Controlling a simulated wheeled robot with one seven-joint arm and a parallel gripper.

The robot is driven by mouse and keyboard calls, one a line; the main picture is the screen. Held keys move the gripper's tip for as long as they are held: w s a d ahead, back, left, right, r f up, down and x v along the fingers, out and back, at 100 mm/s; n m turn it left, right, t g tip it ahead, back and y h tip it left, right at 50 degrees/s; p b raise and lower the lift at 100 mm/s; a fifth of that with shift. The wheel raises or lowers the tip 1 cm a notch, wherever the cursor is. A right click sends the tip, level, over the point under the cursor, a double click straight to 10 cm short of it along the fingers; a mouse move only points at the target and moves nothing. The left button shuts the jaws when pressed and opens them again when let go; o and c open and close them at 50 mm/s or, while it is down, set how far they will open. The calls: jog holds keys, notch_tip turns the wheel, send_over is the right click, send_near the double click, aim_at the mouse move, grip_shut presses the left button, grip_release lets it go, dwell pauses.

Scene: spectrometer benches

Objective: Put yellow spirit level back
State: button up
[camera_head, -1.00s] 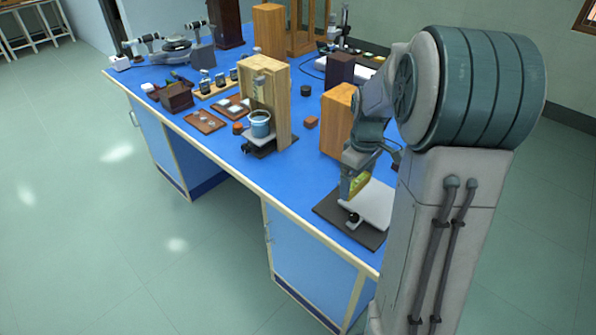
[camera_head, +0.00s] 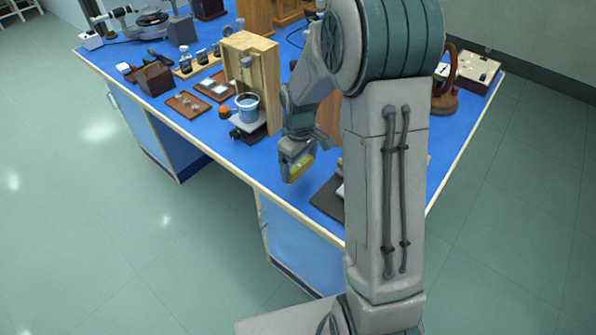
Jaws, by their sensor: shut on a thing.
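My gripper (camera_head: 294,170) is shut on the yellow spirit level (camera_head: 302,164). It holds the level above the blue bench top, left of the dark flat base plate (camera_head: 328,198). Only part of the level shows between the jaws, and the rest is hidden by the gripper. My arm covers most of the dark plate and the light piece on it.
A wooden stand with a blue-rimmed beaker (camera_head: 247,106) stands just behind and left of my gripper. Brown trays (camera_head: 187,104) and a dark wooden box (camera_head: 155,78) lie further left. The blue bench top (camera_head: 240,160) is clear along the front edge.

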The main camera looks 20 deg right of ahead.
aim_at(298, 174)
jog(key=shift+a+f, duration=0.2)
jog(key=shift+a, duration=0.05)
jog(key=shift+f, duration=1.95)
jog(key=shift+f, duration=0.15)
jog(key=o, duration=0.8)
